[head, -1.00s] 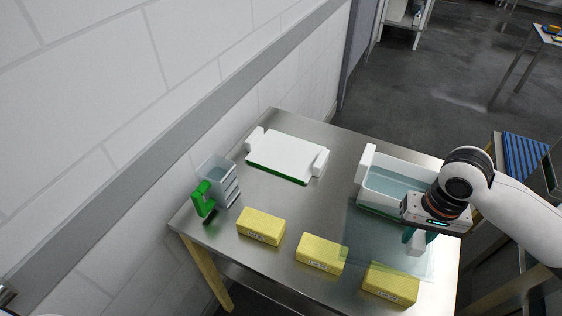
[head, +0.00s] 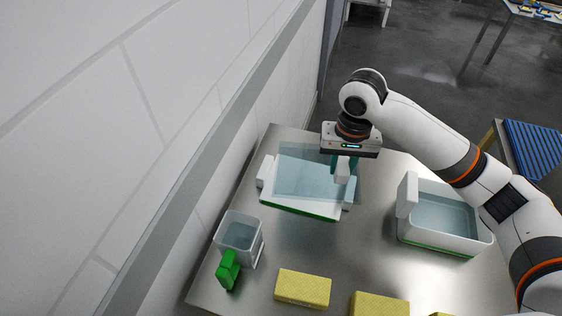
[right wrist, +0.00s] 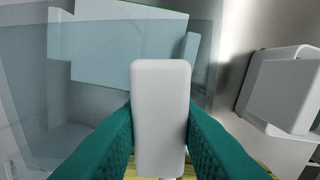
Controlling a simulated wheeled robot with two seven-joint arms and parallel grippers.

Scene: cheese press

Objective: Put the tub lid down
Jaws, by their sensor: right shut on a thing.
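The tub lid (head: 305,172) is a see-through bluish sheet with a white upright handle (right wrist: 160,115). My right gripper (head: 343,166) is shut on this handle; in the right wrist view its teal fingers press on both sides of it. In the head view the lid overlaps a white board with a green edge (head: 285,203) at the back left of the table. I cannot tell whether the lid touches the board or hangs above it. The open white tub (head: 462,243), holding bluish liquid, stands to the right. My left gripper is not in view.
A clear jug (head: 241,237) with a green handle (head: 228,270) stands at the table's left edge by the wall. Yellow blocks (head: 302,289) line the front. The steel table between board and tub is bare. A blue ribbed item (head: 537,150) is at the right.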

